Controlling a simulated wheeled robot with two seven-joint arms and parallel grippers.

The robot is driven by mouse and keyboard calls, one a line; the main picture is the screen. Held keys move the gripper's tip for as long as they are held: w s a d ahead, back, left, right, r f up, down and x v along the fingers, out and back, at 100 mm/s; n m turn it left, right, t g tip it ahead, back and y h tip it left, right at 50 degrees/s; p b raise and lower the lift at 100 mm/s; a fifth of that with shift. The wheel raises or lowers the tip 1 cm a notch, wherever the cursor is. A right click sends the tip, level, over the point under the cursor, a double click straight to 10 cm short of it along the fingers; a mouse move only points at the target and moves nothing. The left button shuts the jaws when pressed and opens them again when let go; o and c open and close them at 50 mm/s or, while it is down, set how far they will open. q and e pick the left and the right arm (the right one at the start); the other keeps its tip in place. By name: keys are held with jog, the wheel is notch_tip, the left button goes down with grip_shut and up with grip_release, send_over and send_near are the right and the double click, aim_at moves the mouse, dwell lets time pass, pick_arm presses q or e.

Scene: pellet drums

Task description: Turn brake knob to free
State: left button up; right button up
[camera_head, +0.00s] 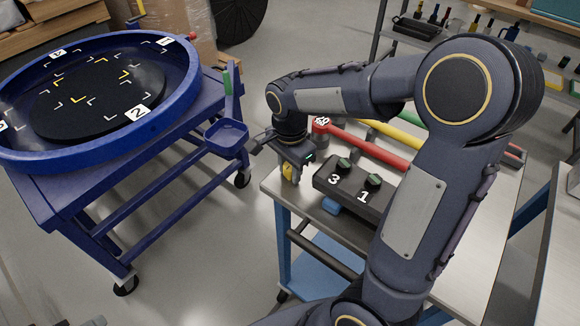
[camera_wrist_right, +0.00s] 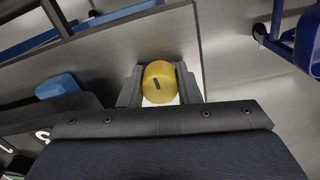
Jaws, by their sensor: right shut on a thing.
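The brake knob is a yellow round knob (camera_head: 287,172) at the near left corner of the metal bench top. It shows clearly in the right wrist view (camera_wrist_right: 158,80), with a short dark mark on its face. My right gripper (camera_head: 294,164) reaches down to it from above. In the right wrist view its two grey fingers (camera_wrist_right: 160,90) stand on either side of the knob and are shut on it. The dark mark lies slightly tilted there. No label for free shows. My left gripper is not in view.
A black box (camera_head: 325,180) with green knobs marked 3 and 1 sits right of the gripper, a blue piece (camera_head: 331,206) by its front. Red, yellow and green bars (camera_head: 365,145) lie behind. A blue cart (camera_head: 195,100) with a round tray stands left across open floor.

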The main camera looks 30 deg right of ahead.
jog(key=shift+m, duration=0.3)
jog(key=shift+w, duration=0.1)
jog(key=o, duration=1)
jog(key=shift+r, duration=0.1)
notch_tip(320, 180, up, 8)
jog(key=shift+f, duration=0.15)
dwell(0.3)
